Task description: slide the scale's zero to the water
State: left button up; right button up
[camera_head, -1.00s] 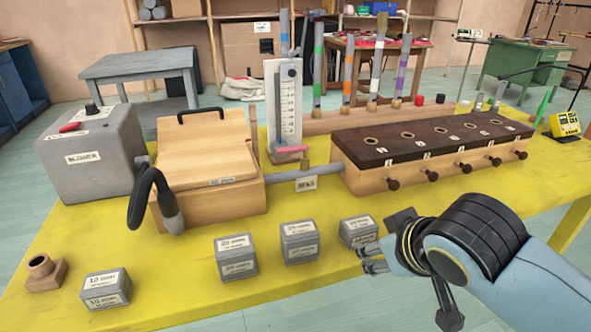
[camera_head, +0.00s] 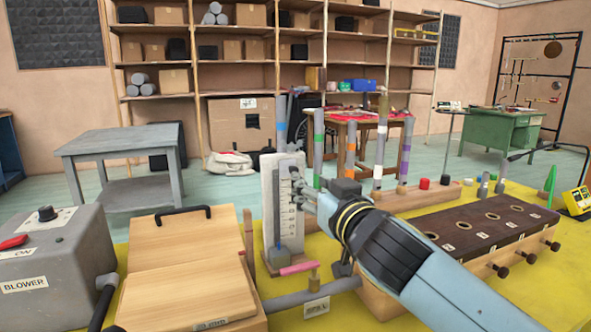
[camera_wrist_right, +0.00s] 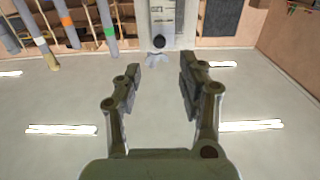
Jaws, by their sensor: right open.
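The scale (camera_head: 297,220) is a pale strip with dark marks on an upright white board (camera_head: 269,190), behind the wooden box in the head view. A narrow tube runs beside it; I cannot make out the water level or where the zero sits against it. My right gripper (camera_head: 299,190) is at the upper part of the scale and covers some of it. In the right wrist view its two fingers (camera_wrist_right: 160,80) are apart with nothing between them. A dark round knob (camera_wrist_right: 159,42) on the pale board shows just beyond the fingertips, roughly centred. My left gripper is out of view.
The wooden box (camera_head: 190,260) and the grey blower (camera_head: 50,265) stand left of the board. A pink tube (camera_head: 298,267) lies at its foot. Colour-banded pipes (camera_head: 350,155) stand behind right, and the dark-topped wind chest (camera_head: 480,228) is at right, partly behind my right arm.

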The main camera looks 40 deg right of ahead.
aim_at(295, 171)
jog(key=x, duration=0.5)
jog(key=shift+w+d+p, duration=0.1)
jog(key=shift+w+p, duration=0.15)
jog(key=shift+p, duration=0.05)
jog(key=shift+x, duration=1.15)
jog(key=shift+c, duration=0.9)
jog(key=c, duration=0.5)
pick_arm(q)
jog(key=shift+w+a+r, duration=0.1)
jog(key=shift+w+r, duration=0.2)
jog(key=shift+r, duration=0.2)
pick_arm(e)
jog(key=shift+f, duration=0.1)
grip_shut()
